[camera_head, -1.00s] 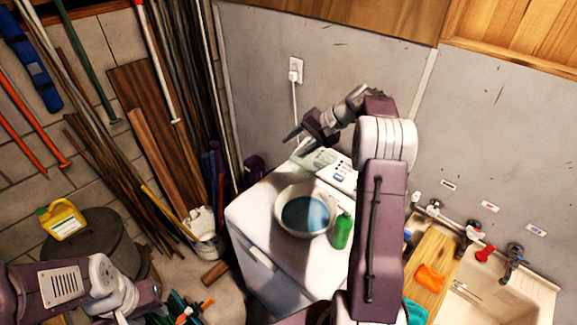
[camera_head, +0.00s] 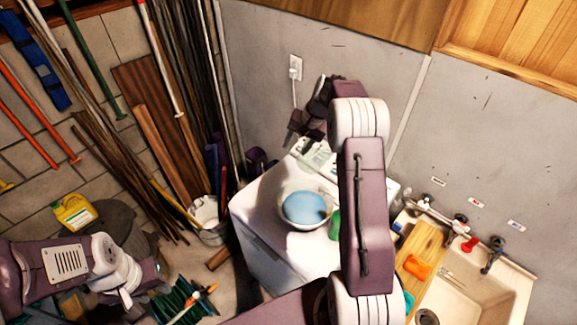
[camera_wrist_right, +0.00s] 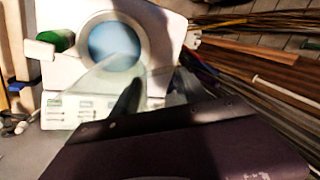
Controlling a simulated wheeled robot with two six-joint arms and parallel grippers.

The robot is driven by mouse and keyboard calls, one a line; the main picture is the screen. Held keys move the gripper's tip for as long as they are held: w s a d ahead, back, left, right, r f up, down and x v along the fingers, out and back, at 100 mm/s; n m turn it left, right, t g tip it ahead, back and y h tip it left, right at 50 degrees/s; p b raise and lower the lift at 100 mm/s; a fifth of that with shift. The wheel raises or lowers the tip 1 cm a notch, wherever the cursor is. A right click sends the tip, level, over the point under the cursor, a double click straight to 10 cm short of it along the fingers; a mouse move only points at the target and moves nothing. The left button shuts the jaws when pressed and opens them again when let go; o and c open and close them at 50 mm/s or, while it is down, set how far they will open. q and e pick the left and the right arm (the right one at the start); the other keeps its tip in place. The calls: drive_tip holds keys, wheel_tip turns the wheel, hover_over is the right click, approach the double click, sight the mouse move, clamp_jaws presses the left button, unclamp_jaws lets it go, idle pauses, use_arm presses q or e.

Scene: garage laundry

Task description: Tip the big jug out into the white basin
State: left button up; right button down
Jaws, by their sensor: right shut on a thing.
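The white basin (camera_head: 305,226) stands on a white machine and holds a blue round surface, seemingly liquid. It also shows in the right wrist view (camera_wrist_right: 143,38). My right gripper (camera_head: 300,130) is behind the basin, near the wall. In the right wrist view it is shut on a see-through, pale thing (camera_wrist_right: 100,84), seemingly the big jug, tilted toward the basin. Its outline is faint, and I cannot tell how much is in it. My left gripper (camera_head: 150,272) is at the lower left, away from the basin; its fingers are too unclear to read.
A green bottle (camera_head: 334,226) stands close to the basin, partly behind my right arm. The white machine (camera_head: 262,240) has a control panel at its back. A sink (camera_head: 465,290) with taps lies right. A yellow jug (camera_head: 74,212) and a bucket (camera_head: 210,225) stand left.

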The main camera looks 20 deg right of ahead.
drive_tip(key=shift+a+r+g+h+p, duration=0.1)
drive_tip(key=shift+r+g+h+p, duration=0.25)
drive_tip(key=shift+r+p, duration=0.2)
drive_tip(key=shift+w+f+g+h+b, duration=0.1)
drive_tip(key=shift+f+g+h+b, duration=0.15)
drive_tip(key=shift+f+h+b, duration=0.3)
drive_tip(key=shift+r+h, duration=0.2)
drive_tip(key=shift+h, duration=0.2)
use_arm(q)
drive_tip(key=shift+r, duration=0.65)
use_arm(e)
drive_tip(key=shift+g, duration=0.3)
use_arm(q)
drive_tip(key=shift+w, duration=0.1)
use_arm(e)
drive_tip(key=shift+r, duration=0.15)
drive_tip(key=shift+d+r+h, duration=0.2)
drive_tip(key=shift+r+h, duration=0.2)
drive_tip(key=shift+r, duration=0.1)
drive_tip(key=shift+a, duration=0.1)
